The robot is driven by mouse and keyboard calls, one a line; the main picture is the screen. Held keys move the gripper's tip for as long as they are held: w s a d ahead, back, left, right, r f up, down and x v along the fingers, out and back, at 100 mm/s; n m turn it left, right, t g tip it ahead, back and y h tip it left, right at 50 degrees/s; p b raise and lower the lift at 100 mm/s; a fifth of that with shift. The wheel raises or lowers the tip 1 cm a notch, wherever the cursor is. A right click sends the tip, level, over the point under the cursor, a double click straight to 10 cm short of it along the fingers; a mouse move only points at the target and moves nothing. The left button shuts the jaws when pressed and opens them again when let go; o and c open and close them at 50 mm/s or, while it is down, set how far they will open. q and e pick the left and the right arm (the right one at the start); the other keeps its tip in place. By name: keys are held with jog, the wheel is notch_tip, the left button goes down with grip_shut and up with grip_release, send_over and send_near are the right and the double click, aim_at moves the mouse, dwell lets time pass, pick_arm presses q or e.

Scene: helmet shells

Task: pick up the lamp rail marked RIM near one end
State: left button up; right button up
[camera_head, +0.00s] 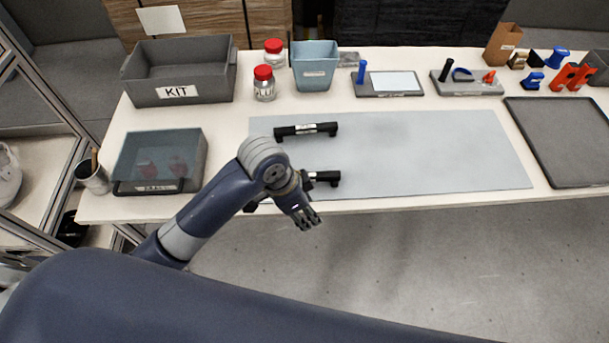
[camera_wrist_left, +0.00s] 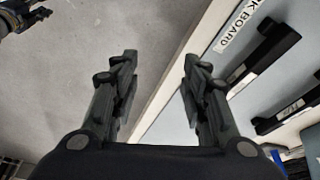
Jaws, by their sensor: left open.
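Two black lamp rails with white labels lie on the pale work board (camera_head: 430,150) in the head view. The far rail (camera_head: 306,130) is in full view. The near rail (camera_head: 328,178) is partly hidden behind my left wrist. I cannot read RIM on either label. My left gripper (camera_head: 306,219) is open and empty, past the table's front edge, on the near side of the near rail. In the left wrist view its spread fingers (camera_wrist_left: 160,85) have only floor and table edge between them. Two rails also show there, one higher (camera_wrist_left: 265,55) and one lower (camera_wrist_left: 290,110), both right of the fingers.
A grey KIT bin (camera_head: 180,95), a translucent bin (camera_head: 160,160) and a cup (camera_head: 93,178) stand left. Red-lidded jars (camera_head: 264,85) and a blue bin (camera_head: 315,67) stand behind. A dark tray (camera_head: 565,140) lies right. A dark mechanical part (camera_wrist_left: 20,15), possibly my right gripper, shows top left.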

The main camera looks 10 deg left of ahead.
pick_arm(q)
jog(key=w+a+r+m+g+y, duration=0.2)
jog(key=w+a+r+m+y, duration=0.15)
jog(key=w+a+r, duration=0.5)
jog(key=shift+h, duration=0.25)
jog(key=f, duration=0.2)
jog(key=w+d+f, duration=0.1)
jog(key=f, duration=0.4)
jog(key=shift+w+d+p, duration=0.15)
jog(key=shift+w+p, duration=0.1)
jog(key=shift+p, duration=0.15)
jog(key=shift+w+d+f, duration=0.1)
jog(key=shift+f, duration=0.55)
jog(key=f, duration=0.1)
jog(key=f+p, duration=0.1)
jog(key=f, duration=0.2)
jog(key=shift+w+d+f, duration=0.1)
jog(key=shift+w+f, duration=0.05)
jog(key=shift+w, duration=0.15)
pick_arm(e)
notch_tip(320, 180, up, 2)
jog(key=shift+s+r, duration=0.1)
jog(key=shift+s, duration=0.05)
jog(key=shift+d, duration=0.2)
pick_arm(q)
jog(key=shift+f+p, duration=0.25)
jog(key=shift+p, duration=0.1)
pick_arm(e)
jog(key=shift+r, duration=0.1)
